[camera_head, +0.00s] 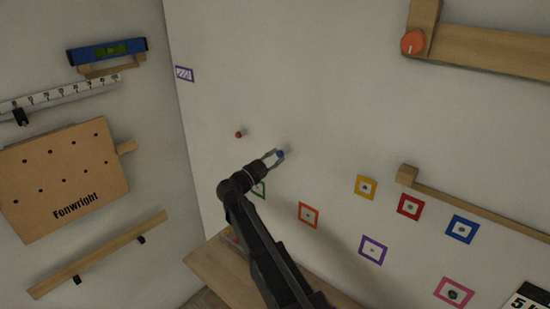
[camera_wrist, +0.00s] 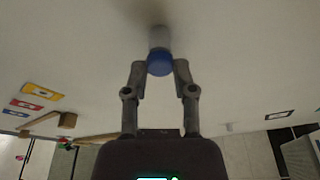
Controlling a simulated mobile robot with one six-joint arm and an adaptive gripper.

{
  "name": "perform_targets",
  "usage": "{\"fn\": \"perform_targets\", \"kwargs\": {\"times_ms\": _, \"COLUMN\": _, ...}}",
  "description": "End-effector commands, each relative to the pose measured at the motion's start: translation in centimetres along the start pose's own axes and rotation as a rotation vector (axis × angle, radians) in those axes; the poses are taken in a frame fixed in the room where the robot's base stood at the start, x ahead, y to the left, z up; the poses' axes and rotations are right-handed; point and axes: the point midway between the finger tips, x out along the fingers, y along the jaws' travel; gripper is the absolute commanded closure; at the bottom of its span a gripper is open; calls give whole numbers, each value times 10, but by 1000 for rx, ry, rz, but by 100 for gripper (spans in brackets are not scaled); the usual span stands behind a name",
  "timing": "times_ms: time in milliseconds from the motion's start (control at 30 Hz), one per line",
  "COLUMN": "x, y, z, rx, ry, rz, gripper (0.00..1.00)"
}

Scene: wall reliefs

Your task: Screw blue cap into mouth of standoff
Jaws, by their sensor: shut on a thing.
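The blue cap (camera_wrist: 160,66) is between the fingertips of my gripper (camera_wrist: 158,72) in the wrist view, and the gripper is shut on it. A pale cylindrical standoff (camera_wrist: 159,38) shows straight beyond the cap and runs to the wall. The cap appears in line with the standoff and against its end; how far it is seated I cannot tell. In the head view, my gripper (camera_head: 274,157) is at the wall with the small blue cap (camera_head: 280,154) at its tips. The standoff is too small to make out there.
A red knob (camera_head: 239,134) sticks out of the wall up and left of my gripper. Coloured square frames, including an orange one (camera_head: 309,215) and a yellow one (camera_head: 366,187), lie lower right. A wooden ledge (camera_head: 475,209) is at right. The wall above my gripper is clear.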

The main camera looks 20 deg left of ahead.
Motion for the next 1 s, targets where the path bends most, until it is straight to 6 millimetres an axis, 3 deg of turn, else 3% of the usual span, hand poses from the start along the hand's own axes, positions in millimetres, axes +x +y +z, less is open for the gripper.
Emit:
{"fn": "perform_targets", "kwargs": {"times_ms": 233, "x": 1, "y": -2, "z": 0, "rx": 70, "ry": 0, "rz": 16, "gripper": 100}}
{"fn": "perform_targets", "kwargs": {"times_ms": 700, "x": 1, "y": -3, "z": -1, "rx": 411, "ry": -1, "rz": 104, "gripper": 100}}
{"fn": "perform_targets", "kwargs": {"times_ms": 1000, "x": 1, "y": -2, "z": 0, "rx": 436, "ry": 0, "rz": 110, "gripper": 100}}
